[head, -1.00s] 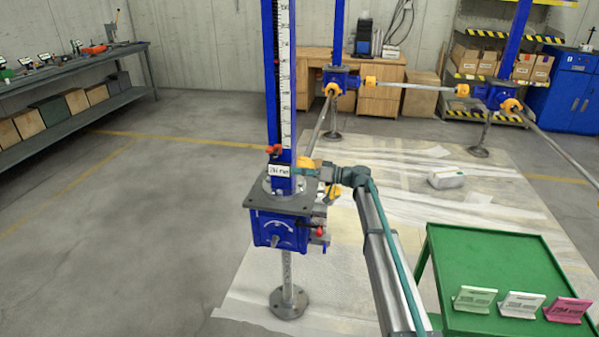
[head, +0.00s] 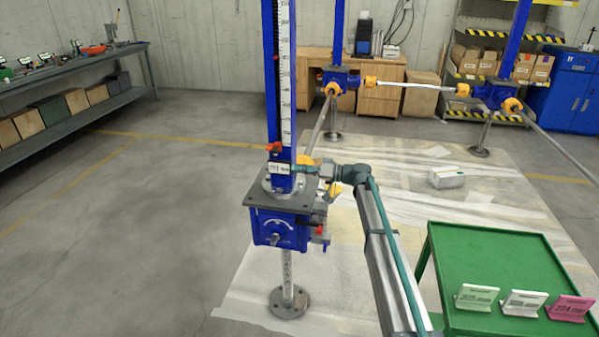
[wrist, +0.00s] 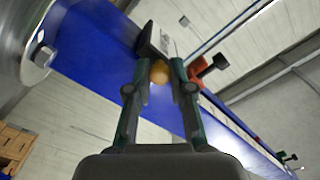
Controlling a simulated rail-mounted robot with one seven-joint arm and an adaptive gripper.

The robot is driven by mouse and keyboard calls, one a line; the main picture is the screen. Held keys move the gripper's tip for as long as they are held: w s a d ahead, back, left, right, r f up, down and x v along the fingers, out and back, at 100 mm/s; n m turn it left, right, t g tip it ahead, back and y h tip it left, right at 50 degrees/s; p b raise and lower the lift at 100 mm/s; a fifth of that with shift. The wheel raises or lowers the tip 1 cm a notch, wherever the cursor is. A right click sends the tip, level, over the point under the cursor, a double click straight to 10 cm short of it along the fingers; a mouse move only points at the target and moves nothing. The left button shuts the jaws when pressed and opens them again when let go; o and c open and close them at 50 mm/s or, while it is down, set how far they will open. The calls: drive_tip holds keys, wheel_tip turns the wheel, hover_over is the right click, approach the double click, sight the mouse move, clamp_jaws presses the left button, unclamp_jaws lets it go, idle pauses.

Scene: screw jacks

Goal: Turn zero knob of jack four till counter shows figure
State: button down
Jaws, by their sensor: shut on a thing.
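The near jack has a blue gearbox (head: 281,229) and a blue column with a white scale (head: 287,75). I cannot tell from a marking whether it is jack four. A small white-faced counter (head: 279,170) sits low on the column; its figure is too small to read surely. My gripper (head: 308,169) reaches in from the right beside the counter. In the wrist view my gripper (wrist: 160,72) is shut on a small brass-coloured knob (wrist: 159,73) just under the dark counter housing (wrist: 153,41). The fingers partly hide the knob's sides.
A red pointer (head: 273,147) sits on the column just above the counter. A green table (head: 490,262) at right bears green, white and pink cards (head: 569,309). Other blue jacks (head: 341,80) joined by shafts stand behind. Floor left of the jack is clear.

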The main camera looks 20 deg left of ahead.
drive_tip(key=shift+m, duration=1.5)
drive_tip(key=c, duration=1)
unclamp_jaws()
drive_tip(key=shift+c, duration=0.2)
drive_tip(key=w+d, duration=0.2)
drive_tip(key=d, duration=1)
drive_tip(key=shift+a, duration=0.1)
